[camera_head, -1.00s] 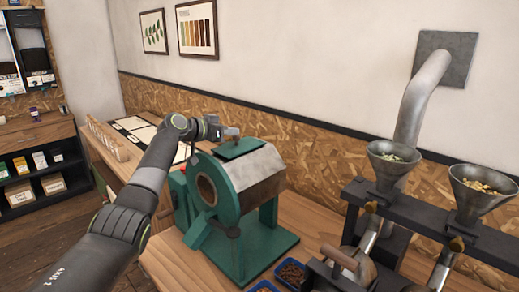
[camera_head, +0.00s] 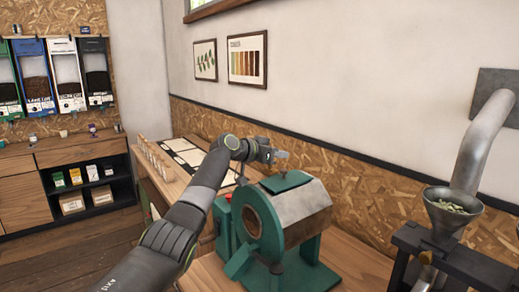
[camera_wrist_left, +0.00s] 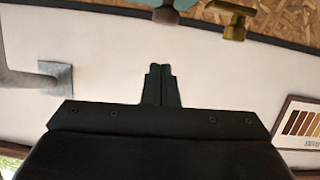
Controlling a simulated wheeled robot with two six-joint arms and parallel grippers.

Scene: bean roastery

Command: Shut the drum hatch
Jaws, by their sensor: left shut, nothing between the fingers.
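The roaster drum (camera_head: 308,212) is a grey metal cylinder with a green front ring and a round dark opening, on a green stand. A flat green hatch plate (camera_head: 286,181) sits on top of the drum; I cannot tell whether it is fully seated. My left gripper (camera_head: 283,160) is just above the back of this plate, and contact cannot be told. In the left wrist view its fingers (camera_wrist_left: 161,84) are together and empty. A teal part and a brass-coloured knob (camera_wrist_left: 235,22) show at that view's top edge. My right gripper is out of view.
A metal funnel (camera_head: 452,207) with beans stands on a dark rack at the right, below a grey wall pipe (camera_head: 484,140). Shelves with bean dispensers (camera_head: 64,75) are at the far left.

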